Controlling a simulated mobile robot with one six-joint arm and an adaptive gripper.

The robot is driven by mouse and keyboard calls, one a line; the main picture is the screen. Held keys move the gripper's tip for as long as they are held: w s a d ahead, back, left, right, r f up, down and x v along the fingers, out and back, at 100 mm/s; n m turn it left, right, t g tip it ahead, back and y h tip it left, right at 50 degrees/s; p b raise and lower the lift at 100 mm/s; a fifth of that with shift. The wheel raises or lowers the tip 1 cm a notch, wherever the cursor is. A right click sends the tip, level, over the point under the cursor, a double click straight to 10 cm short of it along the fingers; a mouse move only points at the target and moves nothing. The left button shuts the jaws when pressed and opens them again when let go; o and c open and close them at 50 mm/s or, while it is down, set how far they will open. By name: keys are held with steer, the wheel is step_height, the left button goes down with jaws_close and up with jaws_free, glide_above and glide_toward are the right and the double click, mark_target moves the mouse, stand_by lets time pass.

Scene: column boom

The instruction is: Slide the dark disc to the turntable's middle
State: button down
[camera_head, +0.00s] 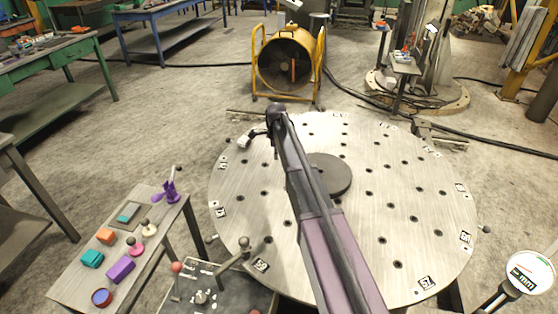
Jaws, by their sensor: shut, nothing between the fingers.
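The turntable (410,215) is a large round pale metal plate with rows of dark holes and black-and-white number labels round its rim. The dark disc (331,173) lies flat on it, a little above and left of the plate's middle as pictured. My arm crosses the plate from the bottom to its far edge and hides the disc's left part. I cannot make out my gripper's fingers, and I cannot tell whether anything touches the disc.
A side table (72,285) at lower left holds several coloured blocks and knobs. A red-knobbed lever panel (177,268) stands beside the turntable's near left edge. A round gauge (530,272) is at lower right. A yellow-framed fan (285,65) stands beyond. The plate's right half is clear.

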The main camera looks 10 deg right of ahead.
mark_target(283, 177)
steer(key=shift+f+b, duration=4.8)
steer(key=shift+f, duration=0.2)
steer(key=d, duration=0.3)
steer(key=shift+s+r, duration=0.25)
steer(key=shift+d, duration=0.45)
steer(key=d, duration=0.3)
steer(key=s+d, duration=0.1)
steer(key=d, duration=0.5)
steer(key=shift+s, duration=0.3)
